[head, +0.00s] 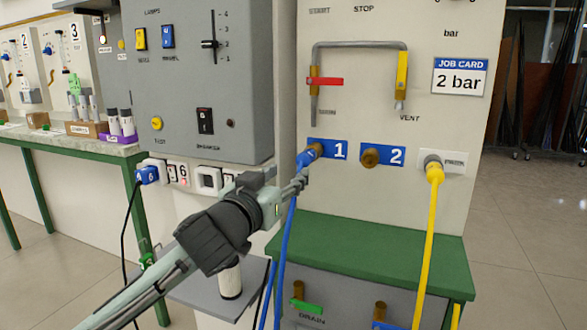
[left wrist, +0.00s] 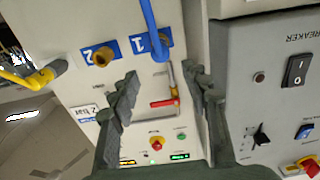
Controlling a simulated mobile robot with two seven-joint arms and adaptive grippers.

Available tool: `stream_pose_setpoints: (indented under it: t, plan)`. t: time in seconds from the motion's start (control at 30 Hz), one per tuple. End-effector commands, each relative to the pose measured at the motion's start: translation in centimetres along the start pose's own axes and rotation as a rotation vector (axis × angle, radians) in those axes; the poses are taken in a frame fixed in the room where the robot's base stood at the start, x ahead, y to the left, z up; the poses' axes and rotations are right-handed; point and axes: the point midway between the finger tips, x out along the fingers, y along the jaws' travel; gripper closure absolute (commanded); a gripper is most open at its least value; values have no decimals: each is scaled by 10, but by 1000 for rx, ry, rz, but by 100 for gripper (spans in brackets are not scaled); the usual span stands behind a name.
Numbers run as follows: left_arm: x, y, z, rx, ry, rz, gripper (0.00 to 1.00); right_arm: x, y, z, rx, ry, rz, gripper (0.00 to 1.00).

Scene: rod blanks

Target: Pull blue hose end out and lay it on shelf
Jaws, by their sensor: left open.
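The blue hose end (head: 306,157) sits in the brass port marked 1 on the pale panel, and its blue hose (head: 283,250) hangs down from it. My left gripper (head: 300,180) is open and empty, just below and in front of the hose end. In the left wrist view its two fingers (left wrist: 164,75) stand apart, with the blue hose end (left wrist: 158,45) just past the tips, roughly in line with the gap. I cannot tell whether a finger touches the hose. The green shelf (head: 400,250) below the ports is bare on top. My right gripper is not in view.
A yellow hose (head: 431,230) hangs from a port right of the empty port 2 (head: 370,158) and passes in front of the shelf. A grey breaker box (head: 255,90) juts out at left. A red-handled valve (head: 325,82) is above the ports.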

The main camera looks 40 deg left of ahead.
Motion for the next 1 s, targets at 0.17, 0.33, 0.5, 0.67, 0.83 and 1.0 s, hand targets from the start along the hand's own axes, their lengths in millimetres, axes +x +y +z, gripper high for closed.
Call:
stream_pose_setpoints:
  t: [0.17, 0.33, 0.5, 0.67, 0.83, 1.0]
  plan:
    - [18, -1, 0, 2, -1, -3, 53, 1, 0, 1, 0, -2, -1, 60]
    - [38, -1, 0, 3, -2, -2, 53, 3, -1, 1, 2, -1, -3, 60]
    - [59, -1, 0, 3, -2, -3, 53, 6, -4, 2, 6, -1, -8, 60]
    - [78, -1, -1, -1, -3, -4, 53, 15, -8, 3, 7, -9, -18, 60]
    - [97, -1, 0, -1, -3, -3, 53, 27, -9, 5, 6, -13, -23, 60]
    - [109, -1, 1, 1, -3, -2, 53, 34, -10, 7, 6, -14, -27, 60]
